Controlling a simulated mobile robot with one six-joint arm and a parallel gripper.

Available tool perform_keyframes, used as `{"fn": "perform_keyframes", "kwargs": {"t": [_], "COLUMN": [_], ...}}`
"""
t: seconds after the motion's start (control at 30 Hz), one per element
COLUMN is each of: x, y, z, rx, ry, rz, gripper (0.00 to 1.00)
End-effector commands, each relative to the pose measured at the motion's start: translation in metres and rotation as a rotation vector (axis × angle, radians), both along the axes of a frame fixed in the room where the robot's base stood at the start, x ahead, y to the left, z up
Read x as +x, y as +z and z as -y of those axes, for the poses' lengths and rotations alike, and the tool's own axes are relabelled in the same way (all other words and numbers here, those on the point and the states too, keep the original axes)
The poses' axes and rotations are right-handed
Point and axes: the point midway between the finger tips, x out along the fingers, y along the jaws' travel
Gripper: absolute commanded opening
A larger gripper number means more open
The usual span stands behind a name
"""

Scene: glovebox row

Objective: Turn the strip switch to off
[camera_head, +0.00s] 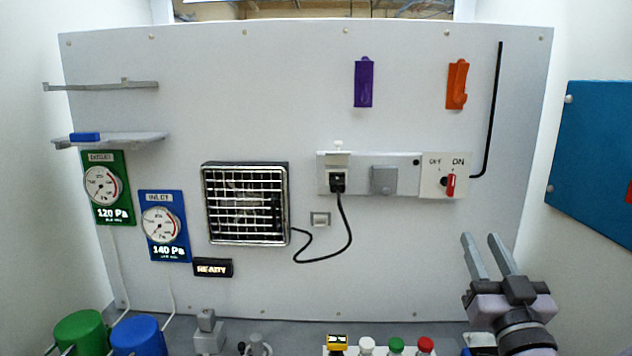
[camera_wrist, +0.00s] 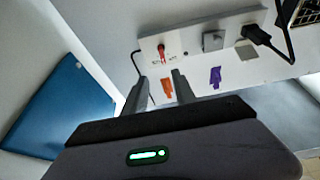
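The strip switch is a red lever (camera_head: 450,186) on a white plate (camera_head: 431,190) at the right end of the outlet strip (camera_head: 405,160). The plate reads OFF at left and ON at right, and the lever stands upright under ON. The red lever also shows in the wrist view (camera_wrist: 161,50), beyond my fingertips. My gripper (camera_head: 482,240) is open and empty, below and right of the switch and apart from it. Its two fingers also show in the wrist view (camera_wrist: 160,82).
A black plug (camera_head: 337,184) sits in the strip's left socket, its cord running to the grilled fan (camera_head: 246,204). Purple (camera_head: 363,82) and orange (camera_head: 457,84) tags hang above. A blue panel (camera_head: 598,160) is at the right. Several small items line the front.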

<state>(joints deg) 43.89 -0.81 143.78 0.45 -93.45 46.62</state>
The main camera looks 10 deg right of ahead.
Motion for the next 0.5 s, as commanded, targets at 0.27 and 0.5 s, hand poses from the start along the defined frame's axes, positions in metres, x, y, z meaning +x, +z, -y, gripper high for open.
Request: {"fn": "perform_keyframes", "kwargs": {"t": [0.27,0.5], "x": [0.038,0.104], "y": [0.021,0.048], "z": [0.007,0.022], "rx": [-0.027,-0.027], "ry": [0.019,0.018], "rz": [0.021,0.021], "gripper": [0.33,0.33]}}
